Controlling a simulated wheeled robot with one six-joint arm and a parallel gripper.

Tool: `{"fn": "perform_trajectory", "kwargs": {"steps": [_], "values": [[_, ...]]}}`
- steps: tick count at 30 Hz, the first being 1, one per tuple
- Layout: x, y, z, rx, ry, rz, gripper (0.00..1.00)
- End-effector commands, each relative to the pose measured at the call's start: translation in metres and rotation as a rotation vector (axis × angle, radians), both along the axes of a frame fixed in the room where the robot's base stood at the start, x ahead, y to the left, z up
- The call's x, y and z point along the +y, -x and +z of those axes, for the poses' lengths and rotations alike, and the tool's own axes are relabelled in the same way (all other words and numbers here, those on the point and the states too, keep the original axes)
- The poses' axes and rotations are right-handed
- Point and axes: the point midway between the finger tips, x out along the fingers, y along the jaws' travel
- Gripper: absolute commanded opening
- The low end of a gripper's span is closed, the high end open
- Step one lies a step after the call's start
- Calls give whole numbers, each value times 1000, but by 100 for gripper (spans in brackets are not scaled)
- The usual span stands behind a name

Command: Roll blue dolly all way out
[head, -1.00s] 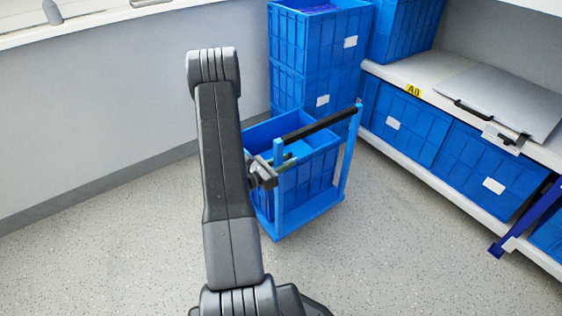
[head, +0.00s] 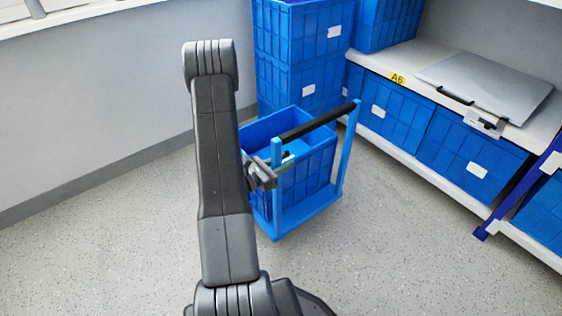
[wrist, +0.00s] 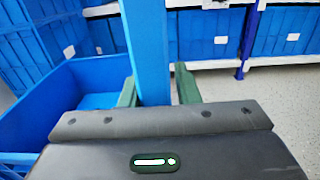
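The blue dolly (head: 300,212) stands on the floor right of my arm in the head view. It has two blue upright posts joined by a black handle bar (head: 318,121). It carries an open blue bin (head: 315,170). My gripper (head: 283,161) is at the near left post, below the bar. In the wrist view, the green fingers of my gripper (wrist: 157,88) are on either side of the blue post (wrist: 147,45), close against it. The fingertips' contact is partly hidden. My arm covers the left part of the dolly in the head view.
Stacked blue crates (head: 300,60) stand behind the dolly by the wall. A white shelf (head: 410,85) with blue crates beneath runs along the right, with a grey panel (head: 485,80) on it. The floor (head: 390,265) in front and to the right is clear.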

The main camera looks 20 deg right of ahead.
Motion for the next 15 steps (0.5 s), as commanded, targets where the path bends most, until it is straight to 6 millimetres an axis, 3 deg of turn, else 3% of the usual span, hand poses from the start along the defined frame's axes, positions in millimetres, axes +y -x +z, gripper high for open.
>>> {"fn": "perform_trajectory", "kwargs": {"steps": [3,15], "values": [[-1,1,-1,4,-1,-2,45],[7,1,0,2,0,3,45]]}}
